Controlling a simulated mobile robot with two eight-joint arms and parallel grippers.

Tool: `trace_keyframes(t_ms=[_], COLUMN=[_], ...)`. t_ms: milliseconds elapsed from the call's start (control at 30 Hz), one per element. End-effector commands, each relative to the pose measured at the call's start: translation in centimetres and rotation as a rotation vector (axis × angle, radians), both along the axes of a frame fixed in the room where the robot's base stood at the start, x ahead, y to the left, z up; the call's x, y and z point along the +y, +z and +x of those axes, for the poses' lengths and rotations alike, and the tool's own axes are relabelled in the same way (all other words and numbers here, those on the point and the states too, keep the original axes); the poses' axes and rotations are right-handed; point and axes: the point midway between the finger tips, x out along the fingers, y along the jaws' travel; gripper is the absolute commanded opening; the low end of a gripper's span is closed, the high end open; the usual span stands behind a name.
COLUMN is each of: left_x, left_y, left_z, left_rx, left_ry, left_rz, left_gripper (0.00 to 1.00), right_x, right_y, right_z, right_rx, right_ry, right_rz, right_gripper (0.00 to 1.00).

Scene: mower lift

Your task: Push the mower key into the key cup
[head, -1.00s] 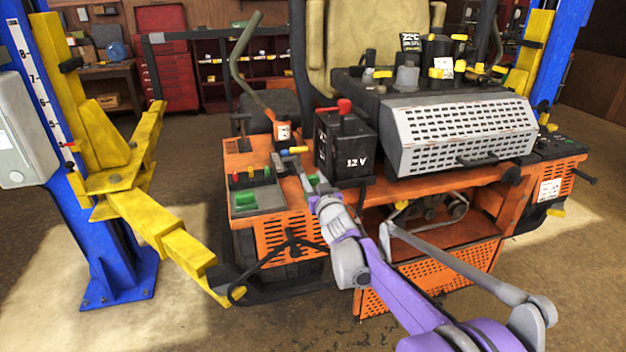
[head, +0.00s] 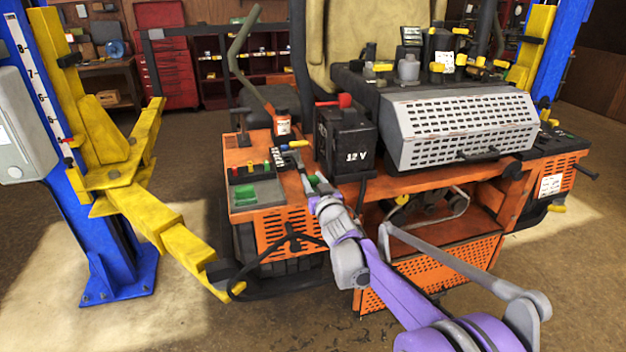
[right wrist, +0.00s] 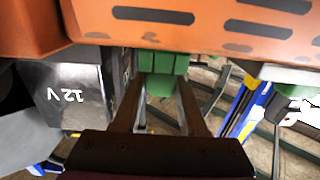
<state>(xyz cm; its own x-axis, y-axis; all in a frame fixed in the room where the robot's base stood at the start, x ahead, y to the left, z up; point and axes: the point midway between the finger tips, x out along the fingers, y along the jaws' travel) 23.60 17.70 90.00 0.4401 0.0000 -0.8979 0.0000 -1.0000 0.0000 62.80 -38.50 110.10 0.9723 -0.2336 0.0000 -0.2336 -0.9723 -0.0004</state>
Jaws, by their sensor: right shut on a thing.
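My right gripper (head: 306,178) reaches over the orange deck (head: 244,157) of the mower, left of the black 12 V battery (head: 356,156). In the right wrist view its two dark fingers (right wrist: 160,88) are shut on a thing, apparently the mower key. The key's shape is mostly hidden between the fingers. A green block (right wrist: 163,64) shows at the fingertips, against the orange panel; I cannot tell whether it is held or stands behind. The key cup cannot be made out clearly in either view. My left gripper is not in view.
Left of the gripper is a dark panel with a green inset (head: 246,193) and small coloured knobs. A tall lever (head: 237,70) rises behind. The perforated grey box (head: 460,130) is right of the battery. A yellow lift arm (head: 165,230) stands at the left.

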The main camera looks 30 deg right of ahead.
Motion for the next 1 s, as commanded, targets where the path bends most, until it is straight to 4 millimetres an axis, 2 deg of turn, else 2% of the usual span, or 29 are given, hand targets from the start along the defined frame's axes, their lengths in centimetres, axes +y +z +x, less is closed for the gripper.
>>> trace_keyframes(t_ms=[300, 333, 500, 533, 833, 1000], left_x=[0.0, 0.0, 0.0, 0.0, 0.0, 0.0], left_y=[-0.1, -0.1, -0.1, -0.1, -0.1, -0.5], left_z=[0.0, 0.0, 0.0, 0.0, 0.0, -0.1], left_rx=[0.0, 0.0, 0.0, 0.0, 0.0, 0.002], left_ry=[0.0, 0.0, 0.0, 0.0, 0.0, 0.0], left_rz=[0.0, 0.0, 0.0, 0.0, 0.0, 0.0], left_gripper=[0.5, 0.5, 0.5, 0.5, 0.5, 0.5], right_x=[0.0, 0.0, 0.0, 0.0, 0.0, 0.4], right_y=[-0.1, -0.1, -0.1, -0.1, -0.1, -0.2], right_z=[0.0, 0.0, 0.0, 0.0, -0.1, -1.9], right_rx=[0.0, 0.0, 0.0, 0.0, 0.0, 0.0], right_ry=[0.0, 0.0, 0.0, 0.0, 0.0, 0.0], right_rz=[0.0, 0.0, 0.0, 0.0, 0.0, 0.0], right_gripper=[0.0, 0.43, 0.74, 0.76, 0.76, 0.76])
